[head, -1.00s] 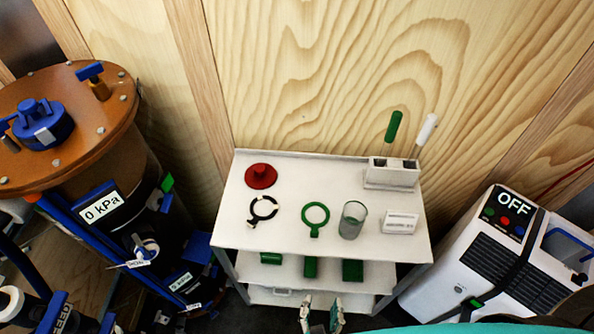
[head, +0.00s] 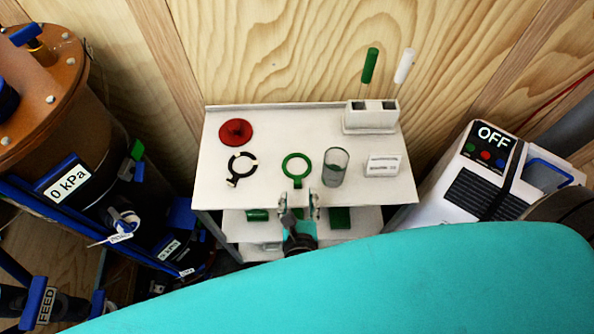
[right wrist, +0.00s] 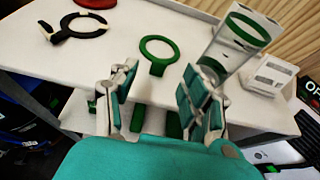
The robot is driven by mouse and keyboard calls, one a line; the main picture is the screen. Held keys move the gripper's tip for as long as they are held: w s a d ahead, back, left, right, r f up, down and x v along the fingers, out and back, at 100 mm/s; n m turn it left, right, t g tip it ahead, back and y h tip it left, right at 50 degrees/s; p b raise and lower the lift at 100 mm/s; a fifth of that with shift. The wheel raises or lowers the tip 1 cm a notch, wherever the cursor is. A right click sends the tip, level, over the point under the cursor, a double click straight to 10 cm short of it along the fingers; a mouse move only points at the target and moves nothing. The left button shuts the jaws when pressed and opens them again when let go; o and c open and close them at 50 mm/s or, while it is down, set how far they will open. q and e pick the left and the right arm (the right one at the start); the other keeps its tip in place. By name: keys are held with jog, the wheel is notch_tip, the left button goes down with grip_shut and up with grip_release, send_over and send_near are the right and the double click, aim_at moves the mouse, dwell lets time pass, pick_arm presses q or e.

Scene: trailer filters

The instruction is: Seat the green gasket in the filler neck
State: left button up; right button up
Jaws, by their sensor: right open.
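The green gasket (head: 284,168) is a thin ring with a short tab, lying flat on the white top shelf of the cart, tab toward me. In the right wrist view the gasket (right wrist: 143,46) shows just beyond my fingertips. My right gripper (head: 299,203) is open and empty at the cart's front edge, close to the tab and apart from it. Its padded fingers (right wrist: 152,80) are spread either side of the tab's line. I cannot pick out the filler neck for sure; the brown-lidded tank (head: 38,68) stands at the left. My left gripper is not in view.
On the cart top (head: 215,180) are a red disc (head: 236,131), a black ring (head: 232,170), a glass (head: 336,168), a white block (head: 383,166) and a holder (head: 370,122) with green and white sticks. A machine marked OFF (head: 480,180) stands right.

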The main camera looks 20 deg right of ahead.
aim_at(298, 185)
jog(key=b+x, duration=0.2)
jog(key=x, duration=0.2)
jog(key=shift+w+d+f+b, duration=0.1)
jog(key=shift+w+f+b, duration=0.15)
jog(key=shift+f+b, duration=0.05)
jog(key=shift+w+d, duration=0.1)
jog(key=shift+w, duration=0.15)
jog(key=shift+s, duration=0.1)
jog(key=shift+c, duration=0.3)
grip_shut()
